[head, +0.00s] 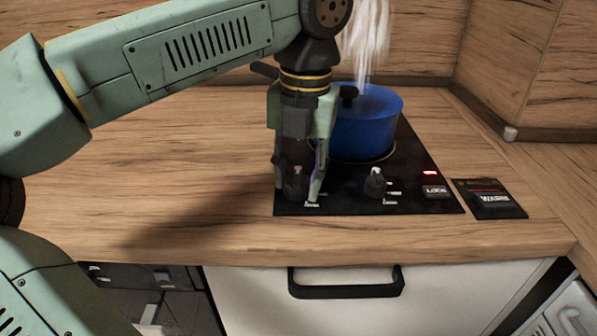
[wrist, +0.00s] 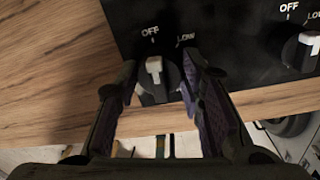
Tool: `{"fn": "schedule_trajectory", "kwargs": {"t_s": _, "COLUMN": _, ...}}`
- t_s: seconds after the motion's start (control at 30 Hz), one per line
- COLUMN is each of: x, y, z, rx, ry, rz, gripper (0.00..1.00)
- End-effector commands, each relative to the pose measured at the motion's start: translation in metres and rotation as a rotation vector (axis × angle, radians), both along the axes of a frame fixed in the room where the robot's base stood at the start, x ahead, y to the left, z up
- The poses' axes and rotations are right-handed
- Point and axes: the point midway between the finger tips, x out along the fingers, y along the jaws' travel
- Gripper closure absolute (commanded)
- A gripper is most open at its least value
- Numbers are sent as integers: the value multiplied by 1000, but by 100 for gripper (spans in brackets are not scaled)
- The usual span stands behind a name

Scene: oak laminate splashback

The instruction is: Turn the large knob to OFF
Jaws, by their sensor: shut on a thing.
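A dark knob with a pale pointer (wrist: 154,76) is on the black cooktop (wrist: 225,50), on the left of its front edge. Its pointer faces up the picture, roughly at the OFF mark (wrist: 150,31); LOW is to the right. My gripper (head: 297,188) reaches down over this left knob, with one finger on each side. In the wrist view my fingers (wrist: 159,68) flank the knob; any small gap at their tips is hard to judge. A second knob (head: 375,183) is to the right, clear of my gripper. I cannot tell which knob is larger.
A blue pot (head: 365,120) with white steam above it stands behind the knobs. A red light (head: 430,173) and a LOCK label (head: 435,190) are at the right. A dark WARM panel (head: 490,198) lies beside the cooktop. The wooden counter (head: 170,160) is clear on the left.

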Motion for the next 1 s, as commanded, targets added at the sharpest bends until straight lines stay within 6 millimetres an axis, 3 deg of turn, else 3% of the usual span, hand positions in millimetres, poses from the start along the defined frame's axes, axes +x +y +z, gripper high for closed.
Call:
{"fn": "schedule_trajectory", "kwargs": {"t_s": 0.7, "x": 1, "y": 0, "z": 1, "rx": 0, "ry": -1, "rz": 80, "gripper": 93}}
{"fn": "schedule_trajectory", "kwargs": {"t_s": 0.73, "x": 1, "y": 0, "z": 1, "rx": 0, "ry": -1, "rz": 80, "gripper": 64}}
{"fn": "schedule_trajectory", "kwargs": {"t_s": 1.0, "x": 0, "y": 0, "z": 0, "rx": 0, "ry": -1, "rz": 78, "gripper": 46}}
